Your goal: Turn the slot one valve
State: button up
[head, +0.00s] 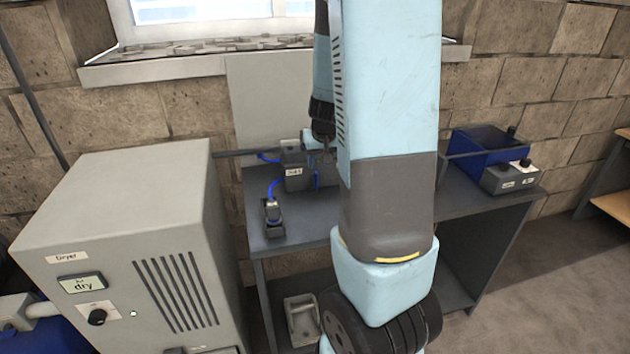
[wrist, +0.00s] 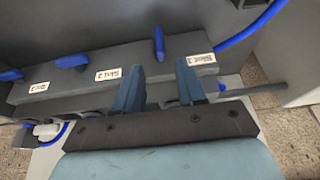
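The grey valve block (wrist: 140,62) runs across the wrist view, upside down, with small labels and blue handles. The label at its right looks like "Slot 1" (wrist: 201,59). The blue handle beside it (wrist: 159,42) points across the block; the middle handle (wrist: 72,61) and the left handle (wrist: 10,75) lie more along it. My gripper (wrist: 160,64) is open, its fingertips apart and empty in front of the slot one handle, which shows between and beyond them. In the head view the block (head: 292,172) is partly hidden by my arm.
A grey dryer cabinet (head: 120,210) stands close on the left. A blue box (head: 487,147) and grey switch box (head: 512,178) sit at the bench's right end.

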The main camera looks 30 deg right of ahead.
aim_at(316, 175)
jog(key=shift+x, duration=5.2)
jog(key=shift+c, duration=0.4)
grip_shut()
